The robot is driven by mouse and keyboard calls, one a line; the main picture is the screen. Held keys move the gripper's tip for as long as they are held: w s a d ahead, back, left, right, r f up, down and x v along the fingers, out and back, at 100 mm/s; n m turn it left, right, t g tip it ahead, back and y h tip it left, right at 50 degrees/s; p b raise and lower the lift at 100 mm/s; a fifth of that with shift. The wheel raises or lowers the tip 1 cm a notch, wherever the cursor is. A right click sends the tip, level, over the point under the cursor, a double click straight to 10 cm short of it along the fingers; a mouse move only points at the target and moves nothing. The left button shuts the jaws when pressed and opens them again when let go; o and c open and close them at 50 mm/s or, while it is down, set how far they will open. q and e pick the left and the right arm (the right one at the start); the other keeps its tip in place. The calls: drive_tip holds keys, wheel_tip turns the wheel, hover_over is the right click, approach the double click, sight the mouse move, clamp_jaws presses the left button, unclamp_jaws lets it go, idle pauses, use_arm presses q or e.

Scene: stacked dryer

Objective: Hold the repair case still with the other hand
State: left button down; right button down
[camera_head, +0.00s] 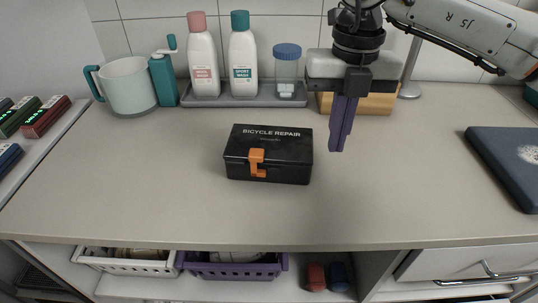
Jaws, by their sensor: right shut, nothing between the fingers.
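The black repair case (285,150), lettered "BICYCLE REPAIR", sits upright and closed on the counter near the middle of the head view. An orange latch (257,162) is on its front. My right gripper (337,148) comes down from the upper right and points downward. Its purple fingers are shut with nothing between them, just to the right of the case and apart from it in the picture. My left gripper is not in view.
A grey tray (215,101) with two bottles and a blue-lidded jar (287,70) stands at the back. The counter (140,190) is clear around the case.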

sight(327, 183)
use_arm(q)
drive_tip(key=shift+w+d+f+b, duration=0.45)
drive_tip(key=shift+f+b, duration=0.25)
drive_tip(key=shift+b, duration=0.85)
use_arm(e)
drive_tip(key=shift+f, duration=2.2)
drive_tip(key=shift+f+b, duration=0.6)
drive_tip(key=shift+f, duration=0.3)
drive_tip(key=shift+f+b, duration=0.6)
drive_tip(key=shift+f, duration=0.25)
drive_tip(key=shift+f+b, duration=0.45)
drive_tip(key=shift+f, duration=0.2)
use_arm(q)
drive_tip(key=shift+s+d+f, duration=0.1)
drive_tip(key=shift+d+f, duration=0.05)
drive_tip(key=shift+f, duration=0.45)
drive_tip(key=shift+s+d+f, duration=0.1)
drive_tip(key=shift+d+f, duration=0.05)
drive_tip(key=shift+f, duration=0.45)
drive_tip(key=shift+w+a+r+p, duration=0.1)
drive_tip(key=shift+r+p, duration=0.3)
use_arm(e)
drive_tip(key=shift+r, duration=0.65)
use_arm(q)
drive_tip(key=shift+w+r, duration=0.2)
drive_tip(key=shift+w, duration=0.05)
use_arm(e)
drive_tip(key=shift+r, duration=0.1)
